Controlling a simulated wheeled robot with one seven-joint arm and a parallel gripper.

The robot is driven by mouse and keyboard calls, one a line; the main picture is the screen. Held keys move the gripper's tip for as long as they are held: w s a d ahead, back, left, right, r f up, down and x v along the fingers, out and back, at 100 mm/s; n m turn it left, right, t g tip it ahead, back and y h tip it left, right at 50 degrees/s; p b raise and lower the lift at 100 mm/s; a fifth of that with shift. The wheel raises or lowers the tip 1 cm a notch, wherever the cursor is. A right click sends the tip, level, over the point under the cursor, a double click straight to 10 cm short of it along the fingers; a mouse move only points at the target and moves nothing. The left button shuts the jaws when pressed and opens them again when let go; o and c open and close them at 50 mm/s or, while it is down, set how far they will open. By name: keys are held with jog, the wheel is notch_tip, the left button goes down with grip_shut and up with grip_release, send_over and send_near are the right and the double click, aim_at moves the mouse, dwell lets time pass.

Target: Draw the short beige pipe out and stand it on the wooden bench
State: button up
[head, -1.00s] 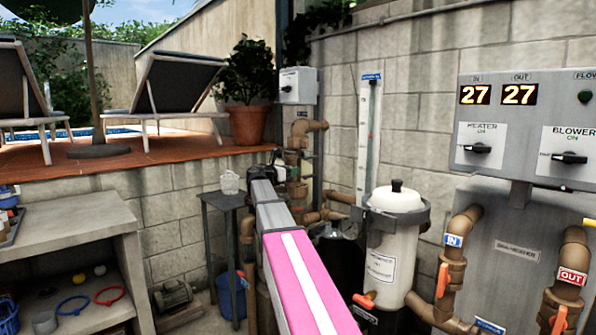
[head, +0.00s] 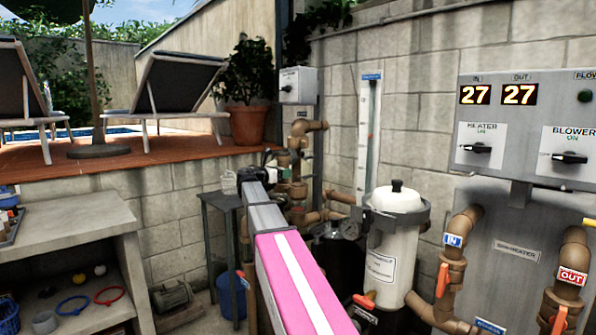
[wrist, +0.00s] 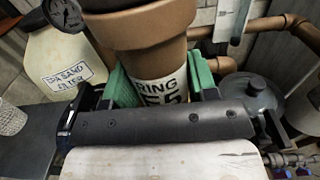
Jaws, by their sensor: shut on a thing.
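In the wrist view my gripper (wrist: 163,80) is shut, its green pads on either side of a tan-beige pipe piece (wrist: 150,35). A white label with dark letters, partly reading "RING" and "55", shows between the pads. The upper part of the piece is wider than the labelled part. Its lower end is hidden behind the dark gripper body, so I cannot tell whether it is clear of what is below. In the head view the gripper end is small and far, near the brown pipework. I cannot make out a wooden bench in either view.
A dark side table (head: 219,200) with a pale mesh basket stands left of my arm. Brown pipework (head: 298,165) is just behind the gripper end. A white filter canister (head: 392,245) stands to the right. A concrete shelf unit (head: 85,215) is at the left.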

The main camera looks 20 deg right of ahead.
jog(key=shift+v, duration=2.85)
